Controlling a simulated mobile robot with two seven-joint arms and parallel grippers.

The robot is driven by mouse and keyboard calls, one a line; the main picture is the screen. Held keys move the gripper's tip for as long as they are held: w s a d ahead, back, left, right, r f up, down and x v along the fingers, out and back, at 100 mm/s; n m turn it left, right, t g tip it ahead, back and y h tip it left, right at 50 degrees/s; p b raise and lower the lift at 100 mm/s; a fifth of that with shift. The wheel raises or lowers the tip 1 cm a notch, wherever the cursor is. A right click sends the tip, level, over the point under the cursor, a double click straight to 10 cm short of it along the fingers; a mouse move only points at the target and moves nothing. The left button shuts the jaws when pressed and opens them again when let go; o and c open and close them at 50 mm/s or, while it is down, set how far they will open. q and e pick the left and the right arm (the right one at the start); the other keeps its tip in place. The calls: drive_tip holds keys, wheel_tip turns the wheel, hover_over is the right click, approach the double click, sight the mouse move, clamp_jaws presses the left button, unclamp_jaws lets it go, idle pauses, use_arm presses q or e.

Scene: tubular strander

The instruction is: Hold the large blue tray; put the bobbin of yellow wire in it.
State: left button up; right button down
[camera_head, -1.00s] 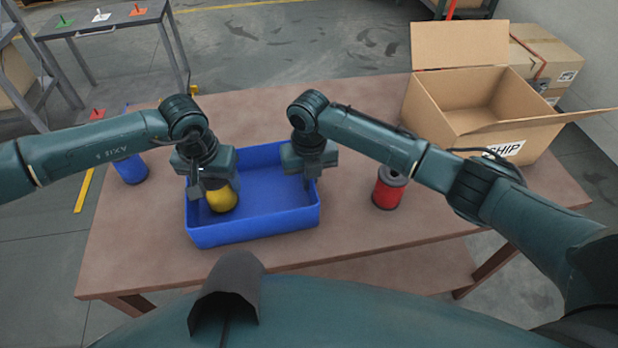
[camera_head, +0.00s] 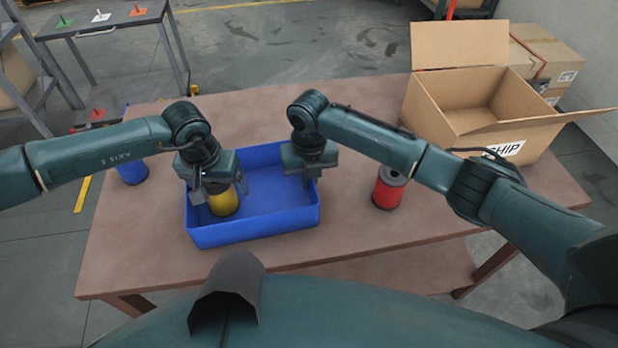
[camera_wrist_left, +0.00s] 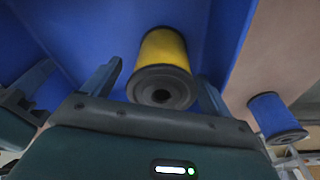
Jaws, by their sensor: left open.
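The large blue tray (camera_head: 250,229) sits on the brown table. The bobbin of yellow wire (camera_head: 224,202) stands about upright inside its left part, partly hidden by my left gripper (camera_head: 215,193). In the left wrist view the yellow bobbin (camera_wrist_left: 164,60) is near the open fingers of my left gripper (camera_wrist_left: 155,85), with a gap to the left finger. My right gripper (camera_head: 309,178) is at the tray's right wall, with its fingers on either side of the rim, and appears closed on it.
A red bobbin (camera_head: 389,188) stands right of the tray. A blue bobbin (camera_head: 132,172) stands to the left, and also shows in the left wrist view (camera_wrist_left: 276,118). An open cardboard box (camera_head: 480,105) is at the back right. The table's front strip is clear.

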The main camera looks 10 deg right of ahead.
use_arm(q)
drive_tip(key=shift+a, duration=0.15)
drive_tip(key=r, duration=0.4)
drive_tip(key=s+r, duration=0.1)
drive_tip(key=r, duration=0.7)
drive_tip(key=shift+s+a, duration=0.15)
drive_tip(key=shift+s, duration=0.2)
use_arm(e)
drive_tip(key=c, duration=1.5)
unclamp_jaws()
drive_tip(key=shift+c, duration=0.2)
wheel_tip(320, 180, up, 12)
drive_tip(key=shift+r, duration=0.1)
use_arm(q)
drive_tip(key=shift+s+f, duration=0.1)
